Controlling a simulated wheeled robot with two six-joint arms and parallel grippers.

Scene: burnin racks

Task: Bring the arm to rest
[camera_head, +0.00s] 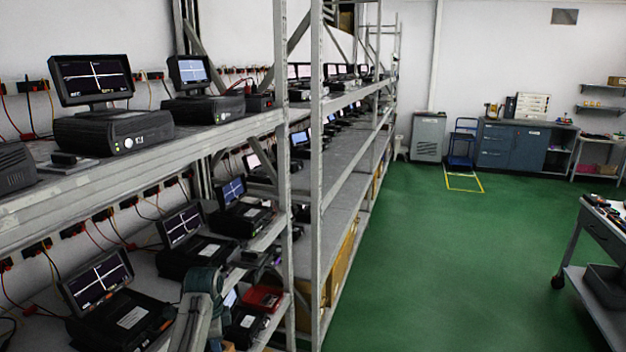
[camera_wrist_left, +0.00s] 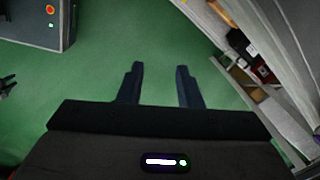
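My left gripper (camera_wrist_left: 160,72) shows in the left wrist view with its two dark fingers apart. Nothing is between them; only green floor shows behind. A grey-green arm link of mine (camera_head: 203,290) rises at the bottom of the head view, in front of the lower rack shelf. The left gripper itself is outside the head view. My right gripper is not identifiable in either view. A small dark pronged shape (camera_wrist_left: 6,86) at the left edge of the wrist view is too cut off to name.
A metal rack (camera_head: 318,150) with several testers and screens fills the left of the head view, close to my arm. Shelves (camera_wrist_left: 245,45) also line the right of the wrist view. Green floor (camera_head: 450,260) is clear; a cart (camera_head: 590,240) stands right.

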